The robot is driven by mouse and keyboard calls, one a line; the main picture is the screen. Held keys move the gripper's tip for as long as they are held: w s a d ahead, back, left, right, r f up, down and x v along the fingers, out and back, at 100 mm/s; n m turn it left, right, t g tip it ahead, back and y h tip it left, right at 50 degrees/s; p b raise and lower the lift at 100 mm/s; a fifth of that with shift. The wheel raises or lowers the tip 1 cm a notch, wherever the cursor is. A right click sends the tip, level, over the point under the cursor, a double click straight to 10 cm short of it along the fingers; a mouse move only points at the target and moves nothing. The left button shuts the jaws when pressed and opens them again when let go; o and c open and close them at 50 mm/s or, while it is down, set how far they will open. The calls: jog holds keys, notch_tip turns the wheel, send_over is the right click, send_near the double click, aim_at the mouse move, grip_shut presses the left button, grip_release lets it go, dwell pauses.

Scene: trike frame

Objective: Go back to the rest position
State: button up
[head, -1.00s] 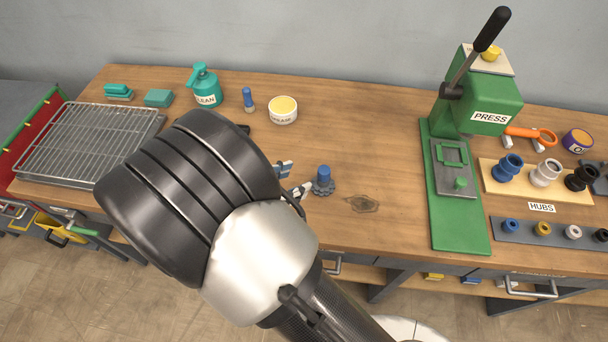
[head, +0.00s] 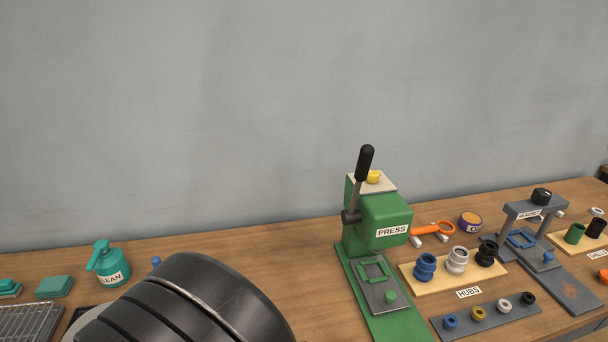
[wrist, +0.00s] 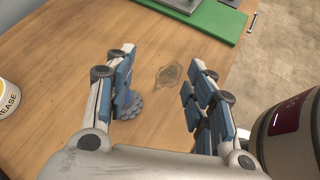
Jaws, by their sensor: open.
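My gripper (wrist: 163,82) is open in the wrist view, with nothing between its two blue-padded fingers. Below it is the wooden bench top (wrist: 62,72). A dark blue-grey knobbed part (wrist: 131,106) stands on the bench, partly hidden behind the left finger; I cannot tell from this view if they touch. In the head view my dark arm link fills the bottom, left of centre, and the gripper is out of sight.
The green press (head: 384,222) stands on the bench, its base (wrist: 208,18) at the top of the wrist view. Right of it are the hubs board (head: 420,278) and a grey fixture (head: 524,210). A teal cleaner bottle (head: 112,270) and wire rack (head: 28,322) are left. The grease tub (wrist: 8,98) is at the wrist view's left edge.

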jog(key=d+r+m+g, duration=0.4)
jog(key=d+r+m, duration=0.15)
jog(key=d, duration=0.45)
jog(key=s+d+r+m+y, duration=0.4)
jog(key=s+d+m, duration=0.2)
jog(key=m, duration=0.3)
jog(key=s+d+r+m+y, duration=0.4)
jog(key=s+d+m, duration=0.3)
jog(key=d+m, duration=0.2)
jog(key=shift+m+t, duration=0.3)
jog(key=shift+m, duration=0.25)
